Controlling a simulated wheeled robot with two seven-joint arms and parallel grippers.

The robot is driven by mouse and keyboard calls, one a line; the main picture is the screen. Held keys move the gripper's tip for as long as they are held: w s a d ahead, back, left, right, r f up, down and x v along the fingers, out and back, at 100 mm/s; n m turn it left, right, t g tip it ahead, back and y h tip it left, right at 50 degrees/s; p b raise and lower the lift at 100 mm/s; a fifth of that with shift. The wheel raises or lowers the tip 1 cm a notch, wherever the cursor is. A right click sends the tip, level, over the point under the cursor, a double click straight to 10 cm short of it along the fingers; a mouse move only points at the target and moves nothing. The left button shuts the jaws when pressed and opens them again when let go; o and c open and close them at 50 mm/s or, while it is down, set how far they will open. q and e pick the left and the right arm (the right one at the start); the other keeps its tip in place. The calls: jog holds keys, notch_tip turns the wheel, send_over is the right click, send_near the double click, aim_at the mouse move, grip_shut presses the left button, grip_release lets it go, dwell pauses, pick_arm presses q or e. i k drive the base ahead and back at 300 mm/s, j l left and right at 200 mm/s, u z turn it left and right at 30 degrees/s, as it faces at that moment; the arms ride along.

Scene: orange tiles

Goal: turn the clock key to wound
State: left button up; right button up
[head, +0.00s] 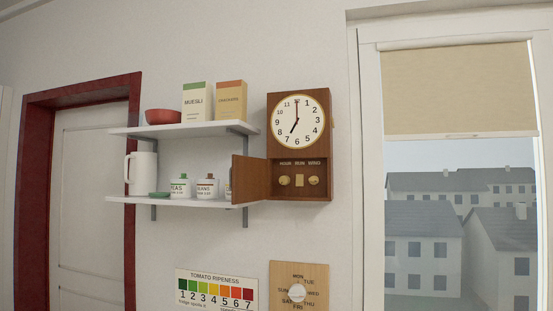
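The wooden wall clock (300,119) hangs to the right of the shelves, with a white dial. Its small lower door (251,179) stands open to the left. Inside the lower compartment are labels that seem to read HOUR, RUN and WIND. Below them are a round brass knob (284,180) at left, an upright brass piece (299,180) in the middle and the brass key (314,181) at right, under WIND. The exact angle of the key is too small to tell. Neither of my grippers shows in the head view.
Two white shelves (190,128) hold a red bowl (163,116), boxes, a white jug (142,174) and jars, left of the clock. A weekday dial board (299,286) hangs below the clock. A window (460,190) is at right, a red-framed door (92,195) at left.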

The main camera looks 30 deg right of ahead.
aim_at(313, 180)
jog(key=l+z, duration=0.1)
jog(key=z, duration=0.3)
jog(key=l+z, duration=0.1)
jog(key=z, duration=0.25)
jog(key=l+z, duration=0.15)
jog(key=z, duration=0.25)
jog(key=k, duration=0.05)
